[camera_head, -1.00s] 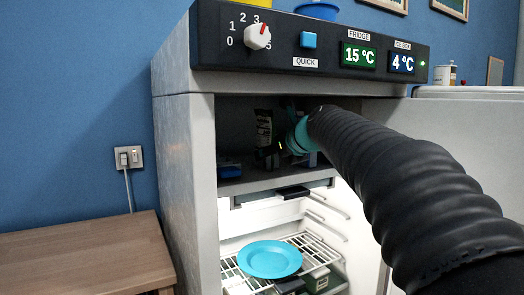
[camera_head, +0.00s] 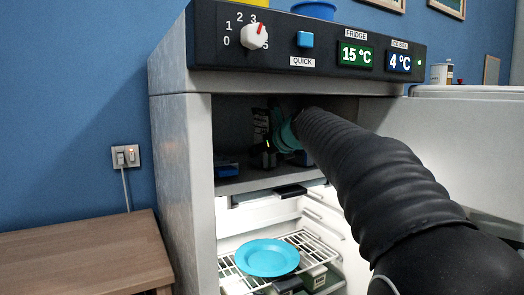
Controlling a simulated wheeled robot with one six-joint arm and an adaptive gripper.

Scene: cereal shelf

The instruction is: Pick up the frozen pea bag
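A dark upright packet (camera_head: 261,122), which looks like the pea bag, is in the dim upper compartment of the fridge. Its print cannot be read and its lower part is hidden. My gripper (camera_head: 268,157) is inside this compartment, at the packet's lower part. The gripper is small and dark here, and its fingers cannot be made out. I cannot tell whether it touches or holds the packet.
The upper compartment has a grey floor (camera_head: 262,182) and a dark blue item (camera_head: 227,168) at its left. Below, a turquoise plate (camera_head: 267,257) lies on a wire shelf (camera_head: 318,254). The open door (camera_head: 450,150) is at the right.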

